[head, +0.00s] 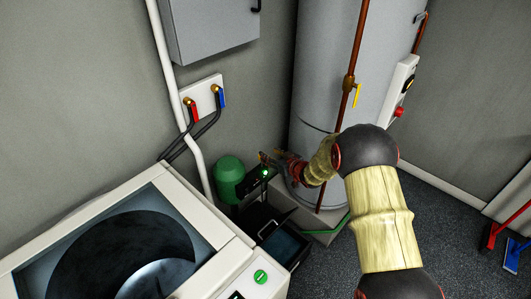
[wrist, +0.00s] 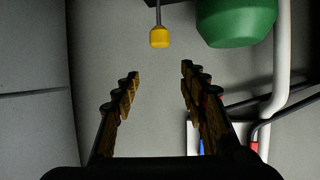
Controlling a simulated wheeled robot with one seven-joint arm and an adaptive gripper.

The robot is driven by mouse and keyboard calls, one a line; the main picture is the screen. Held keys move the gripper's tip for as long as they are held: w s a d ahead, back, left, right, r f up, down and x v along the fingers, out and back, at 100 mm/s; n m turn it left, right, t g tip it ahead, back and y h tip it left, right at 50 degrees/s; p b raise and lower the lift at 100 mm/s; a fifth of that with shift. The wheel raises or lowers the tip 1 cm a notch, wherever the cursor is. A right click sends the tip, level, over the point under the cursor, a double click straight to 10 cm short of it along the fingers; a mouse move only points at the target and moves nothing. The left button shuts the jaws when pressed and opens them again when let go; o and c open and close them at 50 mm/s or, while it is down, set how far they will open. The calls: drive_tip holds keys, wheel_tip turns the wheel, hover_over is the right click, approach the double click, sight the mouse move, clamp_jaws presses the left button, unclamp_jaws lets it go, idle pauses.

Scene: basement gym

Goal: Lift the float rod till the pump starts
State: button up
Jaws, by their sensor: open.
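The float rod is a thin grey rod with a yellow knob (wrist: 159,37) on its end. It shows at the top of the wrist view, which looks upside down. My gripper (wrist: 160,70) is open and empty. The knob is beyond the fingertips, in line with the gap between them, and touches neither finger. In the head view my gripper (head: 270,160) is small, above the dark open pit (head: 262,216) by the wall. The yellow knob cannot be made out there. A small green light (head: 265,172) glows just below my gripper. The rod's lower end is not visible.
A green tank (head: 229,175) stands left of my gripper. The grey cylinder (head: 322,70) with copper pipes is close on the right. A white top-loading machine (head: 220,225) fills the lower left. Red and blue valves (head: 207,101) are on the wall. Dark floor lies right.

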drive_tip(key=shift+v, duration=1.95)
drive_tip(key=shift+f, duration=0.1)
drive_tip(key=s+d+f+m+g+h, duration=0.2)
drive_tip(key=s+d+f+g+h, duration=0.3)
drive_tip(key=s+d+f, duration=0.45)
drive_tip(key=s+d+r+m+g+h, duration=0.1)
drive_tip(key=s+d+r+g+h, duration=0.1)
drive_tip(key=s+d+r, duration=0.4)
drive_tip(key=s+a+r+m, duration=0.1)
drive_tip(key=s+a+r, duration=0.1)
drive_tip(key=s+r, duration=1.1)
drive_tip(key=s+a+r+m, duration=0.2)
drive_tip(key=s+r, duration=1.2)
drive_tip(key=s, duration=0.6)
drive_tip(key=shift+s+r+t, duration=0.1)
drive_tip(key=shift+r+t, duration=0.3)
drive_tip(key=shift+c, duration=0.3)
